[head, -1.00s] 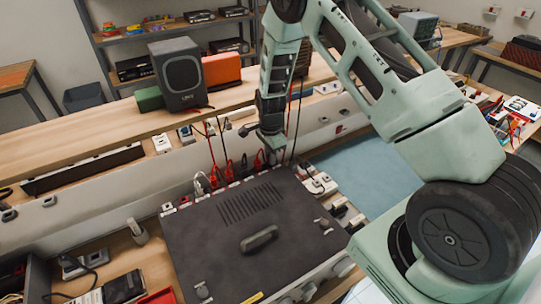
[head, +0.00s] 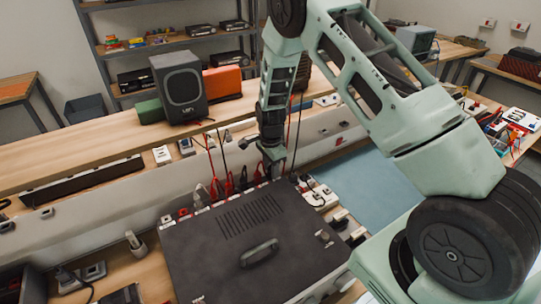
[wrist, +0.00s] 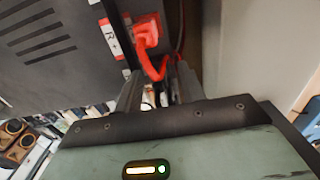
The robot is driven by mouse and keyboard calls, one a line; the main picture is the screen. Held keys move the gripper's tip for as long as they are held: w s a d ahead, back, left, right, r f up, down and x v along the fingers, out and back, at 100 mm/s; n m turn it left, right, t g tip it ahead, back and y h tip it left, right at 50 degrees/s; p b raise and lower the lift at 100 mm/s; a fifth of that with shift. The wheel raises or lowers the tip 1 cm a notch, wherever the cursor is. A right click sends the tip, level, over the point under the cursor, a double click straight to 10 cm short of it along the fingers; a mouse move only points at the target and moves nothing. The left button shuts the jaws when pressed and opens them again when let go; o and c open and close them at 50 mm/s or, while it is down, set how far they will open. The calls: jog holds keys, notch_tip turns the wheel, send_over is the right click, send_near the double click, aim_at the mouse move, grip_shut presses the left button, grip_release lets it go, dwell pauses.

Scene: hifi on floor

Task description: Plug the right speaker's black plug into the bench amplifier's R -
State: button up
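The bench amplifier (head: 205,262) is a dark box with a slotted top and a handle. Red and black leads rise from its rear edge in the head view. In the wrist view a red plug (wrist: 146,28) sits beside a label reading R + (wrist: 112,38), and its red cable bends down toward my fingers. My gripper (wrist: 160,68) is at the amplifier's rear edge near its right corner; it also shows in the head view (head: 273,172). Its fingers stand apart, and I see no plug between them. I cannot make out the black plug or the R - socket.
A dark speaker (head: 182,88) stands on the wooden shelf (head: 90,140) behind; its label is too small to read. White power strips (head: 318,195) lie right of the amplifier. A blue mat (head: 365,185) is clear. Thin cables hang close to my gripper.

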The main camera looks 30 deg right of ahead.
notch_tip(320, 180, up, 22)
dwell(1.2)
dwell(0.4)
